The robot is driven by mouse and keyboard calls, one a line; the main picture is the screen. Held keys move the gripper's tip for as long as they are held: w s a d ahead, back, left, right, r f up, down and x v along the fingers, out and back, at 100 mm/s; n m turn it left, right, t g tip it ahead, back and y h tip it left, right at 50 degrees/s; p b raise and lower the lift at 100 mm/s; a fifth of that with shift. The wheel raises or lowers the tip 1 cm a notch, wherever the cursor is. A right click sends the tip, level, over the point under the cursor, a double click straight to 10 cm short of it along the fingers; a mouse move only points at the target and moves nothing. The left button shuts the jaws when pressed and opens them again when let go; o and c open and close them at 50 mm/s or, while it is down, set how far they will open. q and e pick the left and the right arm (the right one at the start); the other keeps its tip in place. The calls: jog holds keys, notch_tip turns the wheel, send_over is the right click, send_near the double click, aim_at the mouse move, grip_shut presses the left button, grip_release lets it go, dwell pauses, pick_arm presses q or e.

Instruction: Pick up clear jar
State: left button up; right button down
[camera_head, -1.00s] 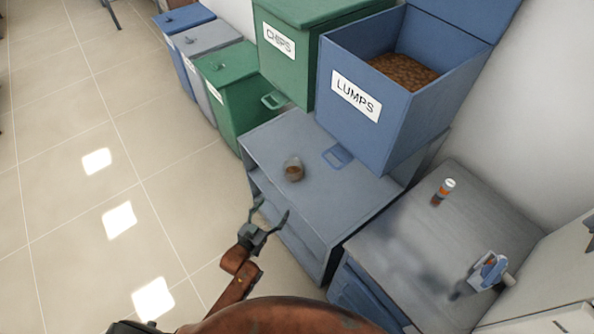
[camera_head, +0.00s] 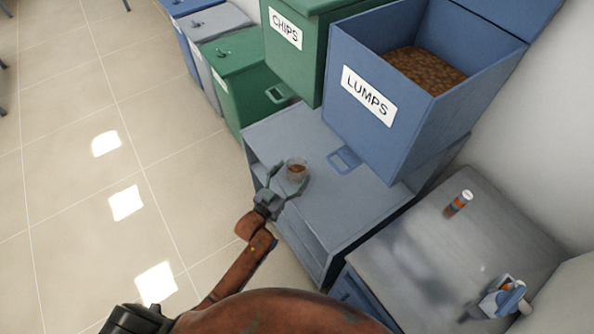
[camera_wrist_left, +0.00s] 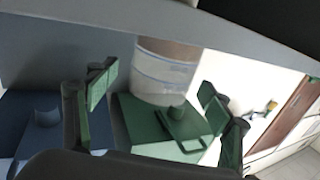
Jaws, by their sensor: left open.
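The clear jar (camera_head: 297,169) with brown contents stands on the grey cabinet top near its left edge in the head view. It also shows in the left wrist view (camera_wrist_left: 166,72), where the picture looks upside down. My left gripper (camera_head: 288,177) is open, with its fingers pointing at the jar, one on each side in the picture. In the left wrist view the left gripper (camera_wrist_left: 157,85) has its fingers apart, with the jar beyond and between them. I cannot tell whether a finger touches it. My right gripper is not in view.
The grey cabinet top (camera_head: 335,205) is otherwise clear beside a blue handle. A blue LUMPS bin (camera_head: 395,130) with its lid open and a green CHIPS bin (camera_head: 310,65) stand behind. An orange-and-white bottle (camera_head: 458,204) stands on the right-hand cabinet (camera_head: 400,265).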

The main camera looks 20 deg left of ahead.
aim_at(302, 161)
pick_arm(q)
jog(key=shift+x, duration=0.8)
jog(key=shift+b+x, duration=0.35)
jog(key=shift+x, duration=0.45)
jog(key=shift+a, duration=0.1)
jog(key=c, duration=1.4)
jog(key=shift+r, duration=0.1)
jog(key=shift+c, duration=0.9)
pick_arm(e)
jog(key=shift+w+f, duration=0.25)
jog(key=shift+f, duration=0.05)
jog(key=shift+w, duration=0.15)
